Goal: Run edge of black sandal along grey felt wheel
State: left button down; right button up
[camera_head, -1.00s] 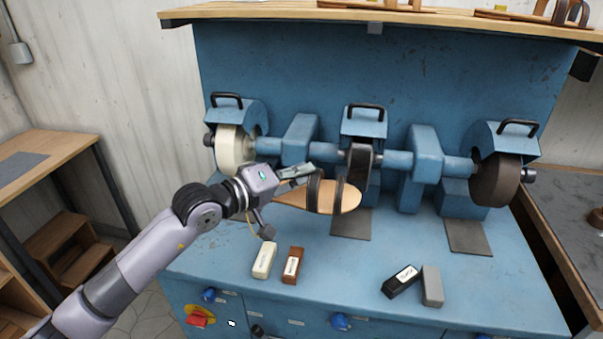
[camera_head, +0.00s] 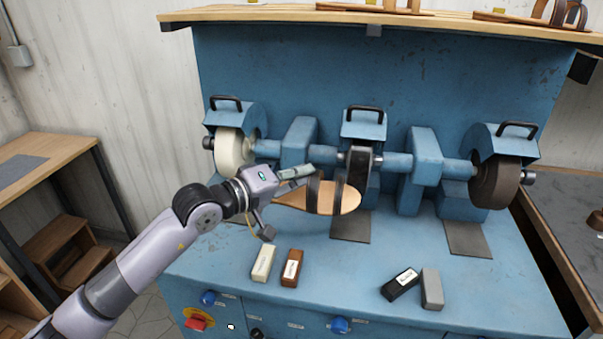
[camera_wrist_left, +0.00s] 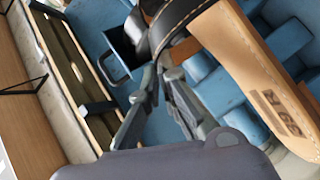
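The sandal (camera_head: 330,201) has a tan sole and two black straps. It lies roughly level in front of the lower part of the middle dark wheel (camera_head: 358,165); whether they touch I cannot tell. My left gripper (camera_head: 309,171) is shut on a black strap of the sandal. In the left wrist view the gripper (camera_wrist_left: 165,77) has its fingertips at the strap, and the stamped tan sole (camera_wrist_left: 262,75) shows beside them. A cream wheel (camera_head: 232,149) is at the left and a dark grey-brown wheel (camera_head: 496,182) at the right. My right gripper is not in view.
The blue machine (camera_head: 290,235) carries the wheels on one shaft under hoods. Cream (camera_head: 264,263), brown (camera_head: 291,268), black (camera_head: 400,283) and grey (camera_head: 432,288) bars lie on its front ledge. A wooden shelf (camera_head: 250,13) with sandals is above. A bench (camera_head: 70,150) stands left.

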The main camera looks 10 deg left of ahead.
pick_arm(q)
jog(key=shift+s+d+f, duration=0.1)
jog(key=shift+s+d, duration=0.3)
jog(key=shift+d, duration=0.35)
dwell(0.3)
jog(key=shift+s+d+f+b, duration=0.1)
jog(key=shift+b, duration=0.4)
